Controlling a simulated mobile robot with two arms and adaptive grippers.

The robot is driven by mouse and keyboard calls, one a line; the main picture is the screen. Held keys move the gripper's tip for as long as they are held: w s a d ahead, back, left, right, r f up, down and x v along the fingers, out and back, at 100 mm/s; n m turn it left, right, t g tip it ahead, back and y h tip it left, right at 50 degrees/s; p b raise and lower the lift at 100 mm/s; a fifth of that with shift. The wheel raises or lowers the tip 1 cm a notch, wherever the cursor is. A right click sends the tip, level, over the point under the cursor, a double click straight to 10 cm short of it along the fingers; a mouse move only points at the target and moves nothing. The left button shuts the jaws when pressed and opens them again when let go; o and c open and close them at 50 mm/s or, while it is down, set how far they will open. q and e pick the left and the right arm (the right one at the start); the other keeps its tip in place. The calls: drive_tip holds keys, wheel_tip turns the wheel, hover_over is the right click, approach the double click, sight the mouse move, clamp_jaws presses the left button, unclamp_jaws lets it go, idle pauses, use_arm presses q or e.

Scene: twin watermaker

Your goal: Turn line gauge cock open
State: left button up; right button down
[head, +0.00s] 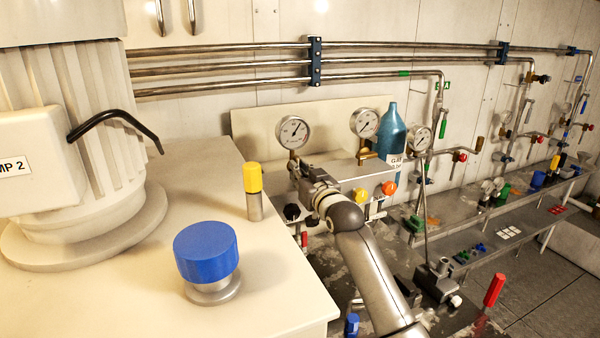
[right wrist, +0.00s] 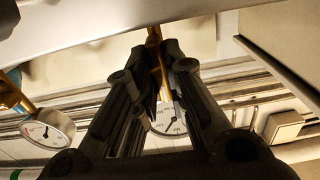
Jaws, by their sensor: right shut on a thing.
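My right gripper (head: 298,172) is at the left end of the grey manifold block, just below a round white gauge (head: 293,131). In the right wrist view its dark fingers (right wrist: 160,62) are closed about a narrow brass piece (right wrist: 154,36), which looks like the cock or stem of that gauge. The same gauge dial (right wrist: 168,120) shows between the fingers. In the head view the gripper and wrist hide most of the cock, so I cannot tell its handle angle. My left gripper is not in view.
A second gauge (head: 365,123) stands on the manifold to the right; a blue bottle (head: 390,143) stands behind. Orange and yellow knobs (head: 389,188) are on the manifold's front. A blue cap (head: 206,251) and a yellow-topped post (head: 253,185) stand on the cream housing at left.

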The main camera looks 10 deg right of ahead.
drive_tip(key=shift+f, duration=0.1)
drive_tip(key=c, duration=1.5)
unclamp_jaws()
drive_tip(key=shift+s, duration=0.1)
drive_tip(key=s, duration=0.4)
drive_tip(key=s+d, duration=0.1)
drive_tip(key=s, duration=0.2)
drive_tip(key=s+d, duration=0.1)
drive_tip(key=s, duration=0.3)
drive_tip(key=shift+s+d, duration=0.15)
drive_tip(key=shift+s, duration=0.15)
